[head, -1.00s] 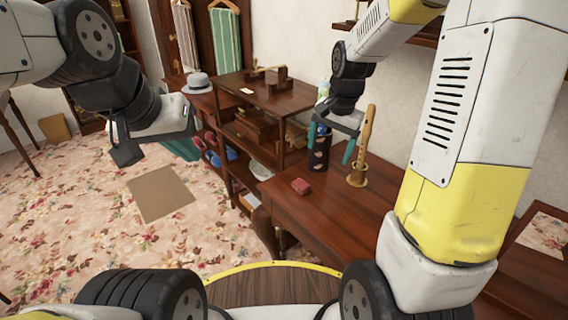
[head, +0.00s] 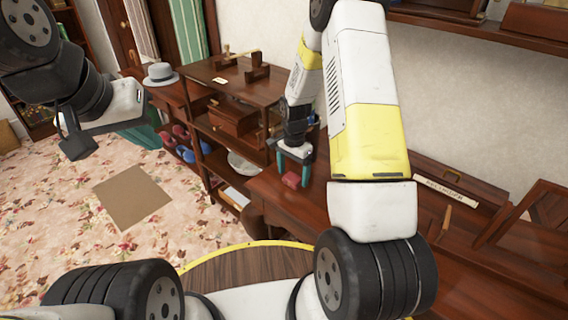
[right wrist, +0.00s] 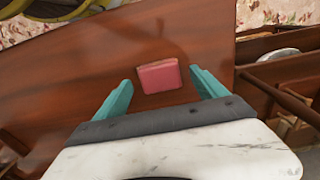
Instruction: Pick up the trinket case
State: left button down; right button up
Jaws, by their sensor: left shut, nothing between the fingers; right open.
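The trinket case looks to be the small pinkish-red box (head: 291,180) lying on the dark wooden desk (head: 268,196) near its left edge. In the right wrist view the box (right wrist: 159,76) lies ahead of and between the two teal fingertips. My right gripper (head: 293,182) is open above the desk, fingers pointing down around the box's place; it also shows in the right wrist view (right wrist: 160,84). No finger visibly touches the box. My left gripper (head: 66,140) is shut and empty, held over the floor at the left.
A wooden shelf unit (head: 200,72) with drawers and a grey hat (head: 160,74) beside it stand behind the desk. A long box with a label (head: 450,184) and an open-lidded wooden box (head: 538,222) sit on the desk's right. The desk around the red box looks clear.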

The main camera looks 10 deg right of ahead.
jog(key=shift+f, duration=0.9)
jog(key=shift+c, duration=0.4)
jog(key=c, duration=1.4)
jog(key=shift+o, duration=0.2)
jog(key=shift+r, duration=0.1)
